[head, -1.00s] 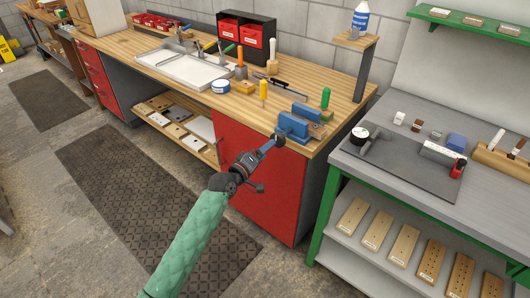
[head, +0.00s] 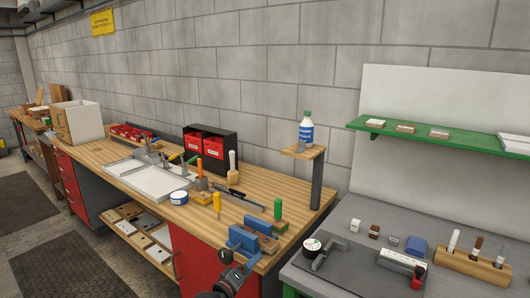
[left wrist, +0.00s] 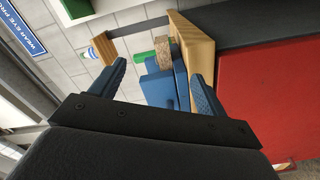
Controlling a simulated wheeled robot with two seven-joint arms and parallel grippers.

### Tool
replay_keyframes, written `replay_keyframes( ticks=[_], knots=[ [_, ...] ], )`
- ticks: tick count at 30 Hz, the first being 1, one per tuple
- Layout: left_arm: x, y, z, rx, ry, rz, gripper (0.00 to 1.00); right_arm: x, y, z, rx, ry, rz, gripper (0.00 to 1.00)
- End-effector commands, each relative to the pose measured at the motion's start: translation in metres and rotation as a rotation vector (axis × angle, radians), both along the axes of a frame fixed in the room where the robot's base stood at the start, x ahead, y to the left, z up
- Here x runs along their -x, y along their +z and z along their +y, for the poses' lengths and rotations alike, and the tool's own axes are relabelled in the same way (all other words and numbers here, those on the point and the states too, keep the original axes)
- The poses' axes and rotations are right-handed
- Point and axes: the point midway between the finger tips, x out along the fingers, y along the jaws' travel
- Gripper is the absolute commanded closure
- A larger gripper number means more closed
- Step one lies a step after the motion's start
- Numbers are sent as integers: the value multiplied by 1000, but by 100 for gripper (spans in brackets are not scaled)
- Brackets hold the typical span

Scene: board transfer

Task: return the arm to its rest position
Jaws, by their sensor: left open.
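My left gripper (head: 248,266) shows at the bottom of the head view, partly cut off by the frame edge. It is in front of the wooden workbench's near corner, just below the blue vise (head: 250,238) in the picture. In the left wrist view the two blue fingers (left wrist: 158,74) are spread apart with nothing held between them. The vise, seen sideways there (left wrist: 158,88), lies beyond the fingertips, apart from them. My right gripper is in neither view.
The wooden workbench (head: 135,184) carries a white tray (head: 155,178), red bins (head: 213,146) and several upright tools. A post with a small shelf holds a bottle (head: 306,128). A grey-topped bench (head: 345,270) stands at the right. Floor mats lie at the left.

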Motion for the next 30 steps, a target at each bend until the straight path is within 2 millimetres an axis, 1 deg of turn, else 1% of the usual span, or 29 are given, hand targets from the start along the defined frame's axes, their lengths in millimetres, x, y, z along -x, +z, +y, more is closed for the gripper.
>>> replay_keyframes(
  ticks=[1, 5, 8, 13, 17, 21, 26, 28, 30],
  knots=[
    [0, 0, 0, 0, 0, 0, 25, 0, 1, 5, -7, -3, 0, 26],
    [1, -4, -2, -64, -11, -21, 25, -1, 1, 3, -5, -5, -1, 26],
    [3, -12, -4, -139, -30, -25, 25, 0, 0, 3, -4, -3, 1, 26],
    [7, -30, -6, -303, -65, -31, 25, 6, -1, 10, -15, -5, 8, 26],
    [10, -45, -3, -450, -91, -34, 25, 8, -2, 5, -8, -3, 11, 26],
    [11, -62, 8, -629, -114, -32, 25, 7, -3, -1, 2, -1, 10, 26],
    [15, -84, 28, -858, -139, -8, 25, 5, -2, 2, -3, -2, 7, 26],
    [23, -103, 40, -963, -155, 24, 25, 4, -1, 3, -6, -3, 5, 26],
    [36, -126, 53, -1053, -173, 71, 25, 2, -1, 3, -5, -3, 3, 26]
  ],
)
